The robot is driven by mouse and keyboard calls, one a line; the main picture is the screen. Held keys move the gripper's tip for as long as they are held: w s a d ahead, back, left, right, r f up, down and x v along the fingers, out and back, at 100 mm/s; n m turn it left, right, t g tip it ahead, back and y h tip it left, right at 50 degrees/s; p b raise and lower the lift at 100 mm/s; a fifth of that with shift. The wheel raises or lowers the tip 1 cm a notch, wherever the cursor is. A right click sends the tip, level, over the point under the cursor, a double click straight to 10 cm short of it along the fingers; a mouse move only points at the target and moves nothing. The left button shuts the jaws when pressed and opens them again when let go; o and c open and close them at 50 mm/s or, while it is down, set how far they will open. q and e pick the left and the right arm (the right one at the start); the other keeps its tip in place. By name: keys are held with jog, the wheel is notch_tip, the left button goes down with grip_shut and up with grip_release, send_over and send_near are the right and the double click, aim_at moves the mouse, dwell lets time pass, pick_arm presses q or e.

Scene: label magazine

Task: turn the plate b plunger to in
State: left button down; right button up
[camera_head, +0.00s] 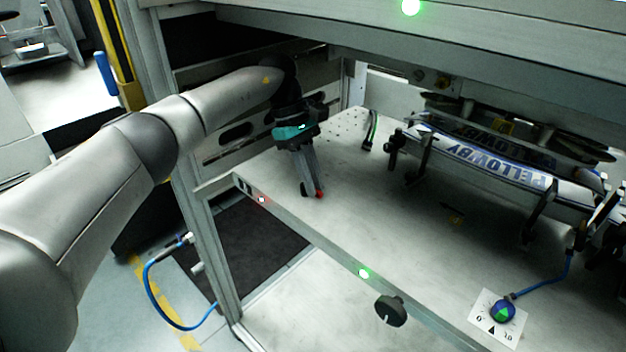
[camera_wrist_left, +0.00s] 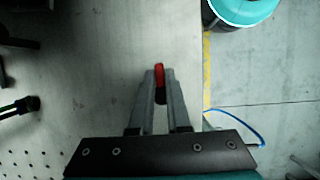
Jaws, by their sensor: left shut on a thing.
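My left gripper (camera_head: 314,192) points down over the left front part of the grey metal table, near its front edge. Its fingers are shut on a small red plunger (camera_head: 320,194). In the left wrist view the red top of the plunger (camera_wrist_left: 160,76) stands between the two fingertips of the left gripper (camera_wrist_left: 160,88), with a dark part below it. The fingers hide most of its body. No letter shows on it, so I cannot tell which plate it belongs to. My right gripper is not in view.
A rack with labelled plates (camera_head: 490,165) stands on the table at the right. A blue-and-green dial (camera_head: 503,311) sits at the front right, and a black knob (camera_head: 390,311) on the front edge. A shelf beam (camera_head: 480,50) hangs above. The table middle is clear.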

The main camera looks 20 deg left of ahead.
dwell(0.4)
pick_arm(q)
jog(key=c, duration=0.9)
grip_release()
